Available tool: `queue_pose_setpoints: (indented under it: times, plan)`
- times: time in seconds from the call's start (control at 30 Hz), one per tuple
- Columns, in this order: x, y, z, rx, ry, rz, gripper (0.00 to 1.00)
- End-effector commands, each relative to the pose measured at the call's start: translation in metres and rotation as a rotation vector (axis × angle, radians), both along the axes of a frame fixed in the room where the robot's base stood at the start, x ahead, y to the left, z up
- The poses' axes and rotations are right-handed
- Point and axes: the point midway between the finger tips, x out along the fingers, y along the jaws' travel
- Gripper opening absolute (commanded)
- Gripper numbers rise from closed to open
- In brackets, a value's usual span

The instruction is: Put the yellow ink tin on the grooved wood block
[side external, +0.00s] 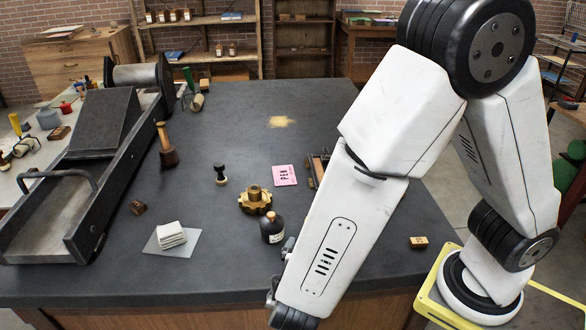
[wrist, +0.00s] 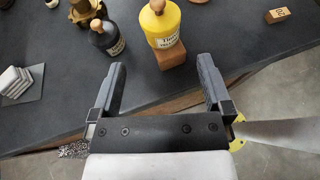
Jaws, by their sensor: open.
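The yellow ink tin (wrist: 162,28) has a round wooden stopper and a dark-lettered label. It stands upright in the upper middle of the wrist view. A reddish-brown wood block (wrist: 172,57) is directly below it; the tin's base overlaps the block's top and appears to rest on it. I cannot make out grooves. My gripper (wrist: 162,66) is open and empty, its fingers pointing toward the block and tin, apart from both. In the side view my arm hides the tin and block, and the gripper's fingers are not visible.
A black ink bottle (side external: 272,229) and a brass gear piece (side external: 255,201) stand left of my arm. The bottle also shows in the wrist view (wrist: 107,39). A small lettered block (side external: 418,242) lies to the right. A heavy press (side external: 95,170) fills the left side. The table's far middle is mostly clear.

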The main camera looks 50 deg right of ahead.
Motion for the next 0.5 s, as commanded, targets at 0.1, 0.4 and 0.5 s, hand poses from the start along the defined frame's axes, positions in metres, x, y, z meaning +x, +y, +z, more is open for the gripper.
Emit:
queue_pose_setpoints:
  times: [0.1,0.4,0.5]
  plan:
    - [0.0,0.0,0.0,0.0,0.0,0.0,1.0]
    - [-0.001,-0.004,-0.001,0.019,0.002,-0.026,1.0]
    - [-0.002,-0.012,-0.003,0.065,0.007,-0.084,1.0]
